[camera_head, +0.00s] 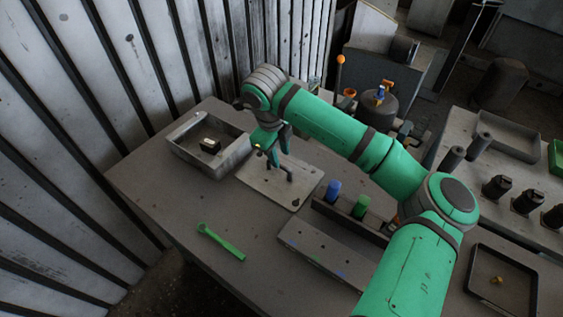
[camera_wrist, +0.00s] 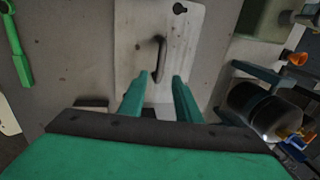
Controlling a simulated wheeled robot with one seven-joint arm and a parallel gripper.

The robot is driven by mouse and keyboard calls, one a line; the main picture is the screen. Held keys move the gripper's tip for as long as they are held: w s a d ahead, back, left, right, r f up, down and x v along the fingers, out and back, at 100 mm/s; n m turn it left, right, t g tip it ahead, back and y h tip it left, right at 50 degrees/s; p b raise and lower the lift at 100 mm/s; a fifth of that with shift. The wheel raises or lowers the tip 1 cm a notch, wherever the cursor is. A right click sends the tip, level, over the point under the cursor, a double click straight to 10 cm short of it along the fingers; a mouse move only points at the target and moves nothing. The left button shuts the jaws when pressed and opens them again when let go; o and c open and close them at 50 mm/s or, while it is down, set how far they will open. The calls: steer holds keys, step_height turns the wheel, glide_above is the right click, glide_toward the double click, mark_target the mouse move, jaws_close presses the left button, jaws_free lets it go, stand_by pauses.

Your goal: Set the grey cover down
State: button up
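The grey cover (camera_head: 302,185) is a flat light plate with a dark bar handle (camera_head: 280,172) and a few holes. It lies flat on the table beside the open tray. In the wrist view the cover (camera_wrist: 185,45) fills the middle, and its handle (camera_wrist: 158,55) stands just ahead of my fingers. My gripper (camera_head: 272,152) is over the handle. In the wrist view my gripper (camera_wrist: 160,76) is open, with clear space between its fingers and the handle's near end between the tips. I cannot tell the height gap.
A grey tray (camera_head: 180,158) holding a small dark part stands left of the cover. A green wrench (camera_head: 221,242) lies at the front. A rack with a blue cylinder (camera_head: 333,191) and a green cylinder (camera_head: 361,206) stands to the right.

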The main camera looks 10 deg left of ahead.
steer(key=v, duration=0.4)
steer(key=shift+r, duration=0.25)
steer(key=shift+a, duration=0.1)
